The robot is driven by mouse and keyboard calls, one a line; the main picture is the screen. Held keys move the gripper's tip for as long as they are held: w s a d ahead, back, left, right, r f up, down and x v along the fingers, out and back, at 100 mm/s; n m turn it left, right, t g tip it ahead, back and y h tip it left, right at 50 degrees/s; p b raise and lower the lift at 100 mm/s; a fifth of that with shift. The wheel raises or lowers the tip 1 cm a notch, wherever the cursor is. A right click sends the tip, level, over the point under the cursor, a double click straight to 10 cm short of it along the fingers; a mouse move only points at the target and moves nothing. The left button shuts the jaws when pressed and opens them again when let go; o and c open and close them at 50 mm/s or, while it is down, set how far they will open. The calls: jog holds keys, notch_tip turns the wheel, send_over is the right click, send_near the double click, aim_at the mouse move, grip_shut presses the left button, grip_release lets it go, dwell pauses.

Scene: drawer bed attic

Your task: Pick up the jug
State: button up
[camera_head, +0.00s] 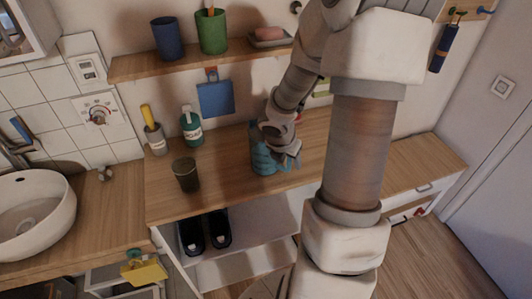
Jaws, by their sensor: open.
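A blue jug (262,160) stands on the wooden counter (220,193), near the middle of the head view. My gripper (284,162) is at the jug's right side, and my arm comes down to it from the upper right. The gripper and wrist hide part of the jug. The gripper is open; whether its fingers touch the jug or stand around a part of it is too small to tell.
A dark cup (186,174), a green bottle (191,128) and a grey container (156,139) stand left of the jug. A shelf (140,67) with cups hangs above. Black shoes (217,228) sit below the counter. A white basin (32,212) is far left.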

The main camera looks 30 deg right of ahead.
jog(key=shift+x, duration=0.9)
jog(key=shift+c, duration=0.3)
grip_shut()
dwell(0.4)
